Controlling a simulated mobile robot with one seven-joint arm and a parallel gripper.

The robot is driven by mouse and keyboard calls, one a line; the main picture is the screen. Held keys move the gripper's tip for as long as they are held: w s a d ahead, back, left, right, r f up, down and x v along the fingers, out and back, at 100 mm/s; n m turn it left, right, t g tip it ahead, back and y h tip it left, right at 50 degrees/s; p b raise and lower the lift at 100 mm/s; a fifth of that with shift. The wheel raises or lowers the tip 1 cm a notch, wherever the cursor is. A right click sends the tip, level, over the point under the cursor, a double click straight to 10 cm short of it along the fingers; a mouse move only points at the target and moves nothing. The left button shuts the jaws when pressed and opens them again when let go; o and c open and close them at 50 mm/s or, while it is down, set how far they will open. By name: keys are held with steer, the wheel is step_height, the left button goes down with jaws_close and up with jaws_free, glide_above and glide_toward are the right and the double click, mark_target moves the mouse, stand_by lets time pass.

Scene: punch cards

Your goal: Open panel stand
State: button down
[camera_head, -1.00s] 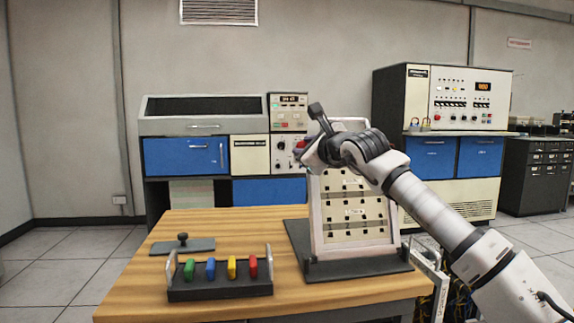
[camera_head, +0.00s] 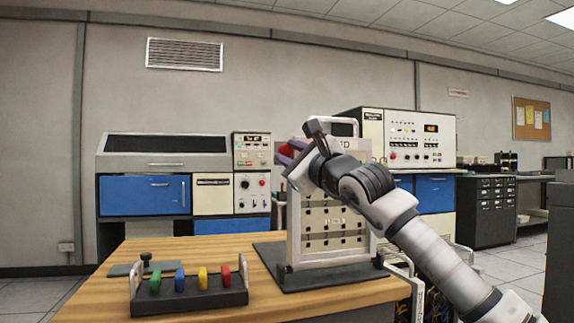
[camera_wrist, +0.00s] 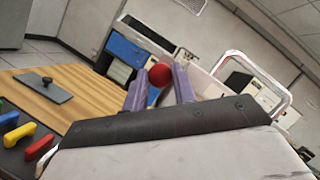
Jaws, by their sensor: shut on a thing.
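The panel stand (camera_head: 293,235) is a pale upright frame on a dark base at the right of the wooden table. It has a slotted panel face and a handle bar on top, which also shows in the wrist view (camera_wrist: 262,62). My gripper (camera_head: 284,154) is at the stand's upper left, with my arm crossing its upper part. In the wrist view, the purple fingers of my gripper (camera_wrist: 159,80) are shut on a red ball knob (camera_wrist: 160,74). How the knob joins the stand is hidden.
A dark rack with green, blue, yellow and red handled pieces (camera_head: 190,300) stands at the table's front left. A grey plate with a black knob (camera_head: 125,269) lies behind it. Bare wood (camera_head: 205,247) is clear behind the rack. Consoles line the wall.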

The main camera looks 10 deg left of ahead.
steer(key=shift+s+f, duration=0.1)
steer(key=shift+s, duration=0.1)
stand_by(0.3)
steer(key=c, duration=1.1)
jaws_free()
steer(key=shift+d, duration=0.1)
steer(key=v, duration=1.3)
steer(key=shift+s+d+f, duration=0.15)
steer(key=shift+s+d, duration=0.1)
steer(key=shift+s, duration=0.05)
